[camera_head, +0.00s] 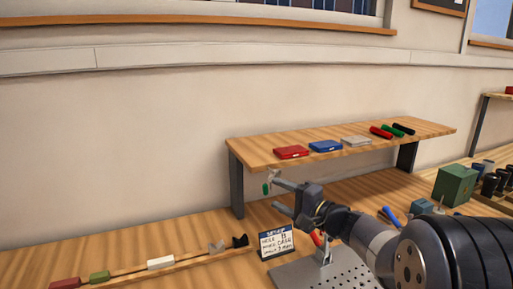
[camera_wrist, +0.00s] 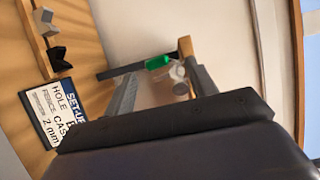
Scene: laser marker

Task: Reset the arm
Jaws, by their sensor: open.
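My gripper (camera_head: 275,194) is open, its two fingers pointing left in the head view, in front of the shelf's left end. A small green piece (camera_head: 267,188) with a pale part beside it is close to the upper fingertip. In the wrist view the green piece (camera_wrist: 158,62) and a translucent part (camera_wrist: 178,72) appear near the tips of the spread fingers (camera_wrist: 165,85). I cannot tell whether they touch a finger or what supports them. My arm reaches in from the lower right, above the bench.
A wooden shelf (camera_head: 340,143) holds red, blue and grey blocks and several markers. A set-up card (camera_head: 276,243) stands below my gripper, next to a perforated metal plate (camera_head: 345,277). A rail (camera_head: 130,270) with small pieces lies left. A green box (camera_head: 455,185) stands right.

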